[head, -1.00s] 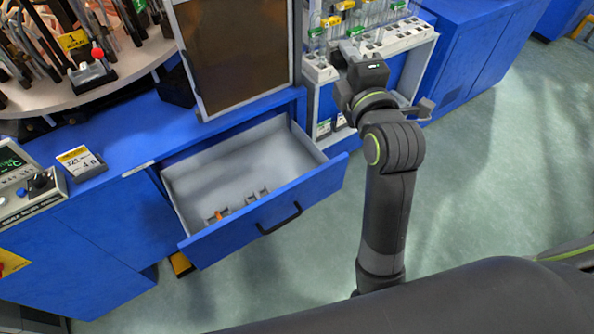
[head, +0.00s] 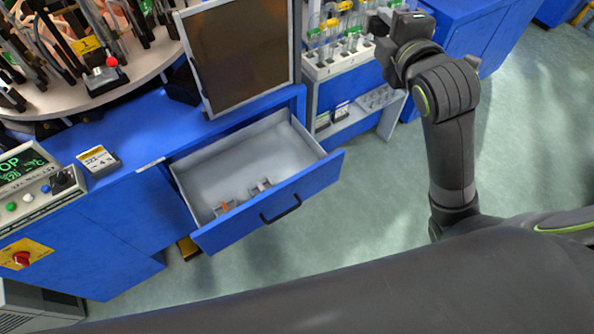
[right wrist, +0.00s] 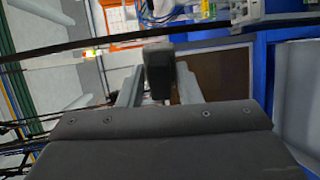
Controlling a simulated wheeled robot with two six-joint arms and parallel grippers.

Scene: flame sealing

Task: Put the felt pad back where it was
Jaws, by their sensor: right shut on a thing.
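My right gripper (right wrist: 160,92) has its two grey fingers closed around a small dark block (right wrist: 158,68) in the right wrist view. The block may be the felt pad, but its material cannot be told. In the head view my right wrist is high up, beside the tube rack at the upper right. Its fingertips and load are hidden there. The open drawer (head: 245,160) of the blue bench holds small grey holders and an orange piece (head: 224,206) near its front. My left gripper is out of view.
The tube rack (head: 345,58) stands beside the dark panel (head: 238,50). A lower shelf with a grey holed tray (head: 378,98) sits below it. A round carousel table (head: 95,85) is at upper left, a control box (head: 40,190) at left. Floor at right is free.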

